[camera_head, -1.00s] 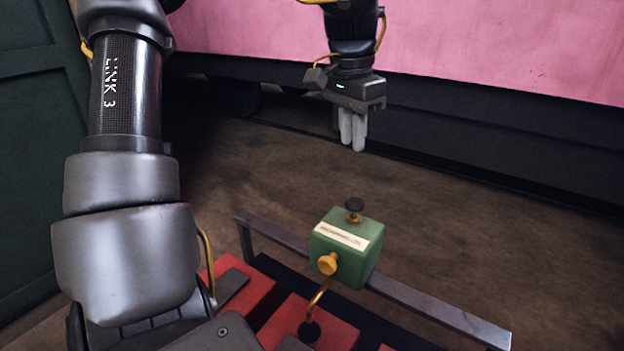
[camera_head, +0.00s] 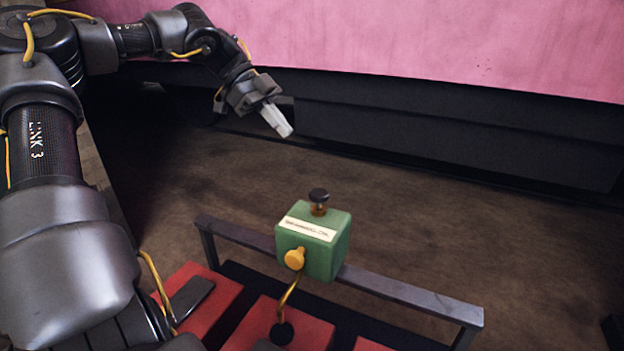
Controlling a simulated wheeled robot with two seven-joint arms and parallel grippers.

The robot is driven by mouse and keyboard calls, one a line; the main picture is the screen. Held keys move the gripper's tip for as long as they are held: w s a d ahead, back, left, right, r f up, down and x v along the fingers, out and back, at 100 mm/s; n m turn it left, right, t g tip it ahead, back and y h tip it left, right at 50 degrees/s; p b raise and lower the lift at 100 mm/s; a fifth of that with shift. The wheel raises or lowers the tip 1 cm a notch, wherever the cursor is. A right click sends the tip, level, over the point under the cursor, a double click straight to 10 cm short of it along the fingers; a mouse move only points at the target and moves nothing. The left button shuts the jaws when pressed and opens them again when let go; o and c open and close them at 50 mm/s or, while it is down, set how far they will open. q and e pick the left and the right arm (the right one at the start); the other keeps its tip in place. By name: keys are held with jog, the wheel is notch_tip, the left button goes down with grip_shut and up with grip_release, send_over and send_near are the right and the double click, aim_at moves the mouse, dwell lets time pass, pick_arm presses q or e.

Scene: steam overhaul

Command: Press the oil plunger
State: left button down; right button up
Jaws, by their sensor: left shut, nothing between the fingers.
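The oil plunger (camera_head: 318,196) is a dark round knob on a short brass-coloured stem. It stands up from the top of a green oil box (camera_head: 328,252) with a white label and a yellow knob (camera_head: 294,259) on its front. My left gripper (camera_head: 282,127) is shut and empty. It is above and to the left of the plunger in the picture, apart from it, with its pale fingers pointing down and to the right. My right gripper is not in view.
The green box sits at a grey metal rail (camera_head: 400,290). A brass pipe (camera_head: 288,298) curves down from it to red panels (camera_head: 275,328). Behind are brown floor (camera_head: 450,230) and a pink wall (camera_head: 450,40) with a dark lower part.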

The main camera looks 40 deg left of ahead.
pick_arm(q)
jog(key=shift+d, duration=0.1)
jog(key=shift+d, duration=0.1)
jog(key=p, duration=0.2)
send_over(323, 193)
jog(key=a, duration=0.2)
jog(key=f, duration=0.5)
jog(key=s+f, duration=0.1)
jog(key=f, duration=0.1)
jog(key=shift+a+f, duration=0.2)
notch_tip(323, 193, down, 2)
jog(key=shift+w+f+p, duration=0.1)
jog(key=shift+p, duration=0.4)
jog(key=shift+a+f, duration=0.1)
jog(key=shift+f, duration=0.6)
jog(key=shift+f, duration=0.1)
